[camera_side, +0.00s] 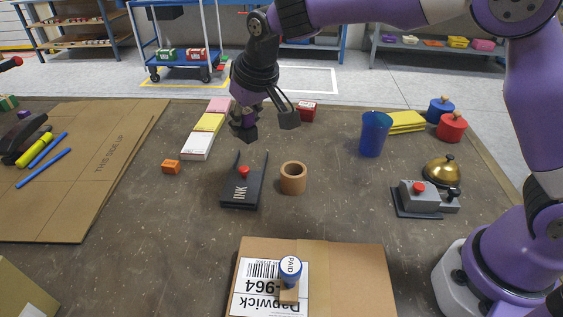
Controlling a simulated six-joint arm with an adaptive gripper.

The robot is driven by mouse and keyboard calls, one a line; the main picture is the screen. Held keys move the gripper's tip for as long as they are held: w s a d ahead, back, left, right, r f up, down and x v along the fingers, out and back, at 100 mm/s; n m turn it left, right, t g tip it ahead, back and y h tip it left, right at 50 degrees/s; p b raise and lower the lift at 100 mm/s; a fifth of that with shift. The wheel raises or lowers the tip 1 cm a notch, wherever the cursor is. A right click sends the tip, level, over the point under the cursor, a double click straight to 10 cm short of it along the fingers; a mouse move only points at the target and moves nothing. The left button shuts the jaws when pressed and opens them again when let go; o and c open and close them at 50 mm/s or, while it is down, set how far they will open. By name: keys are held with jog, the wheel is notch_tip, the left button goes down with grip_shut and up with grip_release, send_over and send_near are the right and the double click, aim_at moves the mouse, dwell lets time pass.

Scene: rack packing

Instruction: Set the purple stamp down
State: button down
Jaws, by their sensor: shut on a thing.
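My gripper (266,124) hangs in the air in the upper middle, above the table behind the ink pad and to the left of the small red box. Its dark fingers point down. It is shut on the purple stamp, which is mostly hidden by the fingers and hard to tell from my purple arm. A wooden ring (293,178) stands just right of the ink pad.
A blue-topped PAID stamp (290,270) stands on the labelled carton (350,275) at the front. A blue cup (375,134), grey device (419,196) and brass bell (441,172) stand right. Paper pads (208,122) and an orange cube (171,167) lie left. Table between cube and cardboard is clear.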

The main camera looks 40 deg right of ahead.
jog(key=shift+m, duration=0.3)
jog(key=w+d+f, duration=0.2)
jog(key=d, duration=0.1)
jog(key=w+d+f, duration=0.2)
jog(key=d, duration=0.2)
jog(key=w+d+f, duration=0.2)
jog(key=d+f, duration=0.1)
jog(key=d, duration=0.1)
jog(key=shift+w+d, duration=0.1)
jog(key=shift+w, duration=0.3)
jog(key=shift+d+f, duration=0.1)
jog(key=shift+f, duration=1.9)
jog(key=shift+f, duration=0.1)
jog(key=c, duration=0.7)
grip_release()
jog(key=shift+o, duration=0.2)
